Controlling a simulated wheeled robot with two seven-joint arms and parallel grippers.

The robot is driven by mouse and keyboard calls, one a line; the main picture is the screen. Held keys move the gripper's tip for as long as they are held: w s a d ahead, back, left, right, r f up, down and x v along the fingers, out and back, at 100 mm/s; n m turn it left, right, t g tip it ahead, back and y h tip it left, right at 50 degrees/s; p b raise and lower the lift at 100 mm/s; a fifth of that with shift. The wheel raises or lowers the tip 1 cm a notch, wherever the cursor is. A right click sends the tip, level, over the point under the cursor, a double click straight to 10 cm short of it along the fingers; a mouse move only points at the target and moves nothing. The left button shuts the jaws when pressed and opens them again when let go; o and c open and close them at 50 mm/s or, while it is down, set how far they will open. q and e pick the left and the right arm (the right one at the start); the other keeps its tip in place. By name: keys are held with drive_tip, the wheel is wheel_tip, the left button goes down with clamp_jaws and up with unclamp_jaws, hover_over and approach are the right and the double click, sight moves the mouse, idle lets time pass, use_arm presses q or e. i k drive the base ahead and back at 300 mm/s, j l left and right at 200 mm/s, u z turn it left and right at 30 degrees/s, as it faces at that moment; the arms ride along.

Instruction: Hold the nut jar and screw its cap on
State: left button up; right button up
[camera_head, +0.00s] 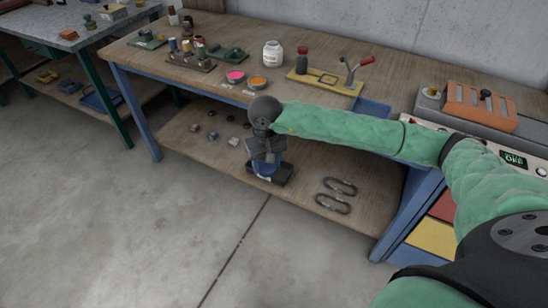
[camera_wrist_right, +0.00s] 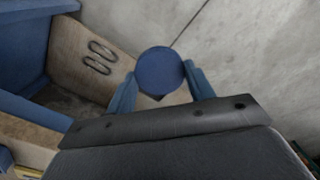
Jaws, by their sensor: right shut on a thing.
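My right gripper (camera_head: 266,166) reaches down past the front edge of the bench. It is shut on a round blue thing, which looks like a cap or lid, seen from its flat face in the wrist view (camera_wrist_right: 160,70). The two fingers (camera_wrist_right: 162,88) press on either side of it. Whether a jar is under the blue disc is hidden. A white jar with a label (camera_head: 272,54) stands upright on the bench top, behind and apart from the right gripper. I cannot tell whether it is the nut jar. My left gripper is out of view.
Two metal rings (camera_head: 333,203) and several small parts lie on the lower shelf (camera_head: 215,153). The floor in front is clear.

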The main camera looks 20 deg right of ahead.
sight(272, 53)
drive_tip(key=k+l, duration=0.1)
drive_tip(key=l, duration=0.3)
drive_tip(key=k+l, duration=0.1)
drive_tip(key=l, duration=0.3)
drive_tip(key=k+l+u, duration=0.1)
drive_tip(key=l, duration=0.3)
drive_tip(key=k+l, duration=0.1)
drive_tip(key=l, duration=0.3)
drive_tip(key=k+l, duration=0.15)
drive_tip(key=l, duration=0.25)
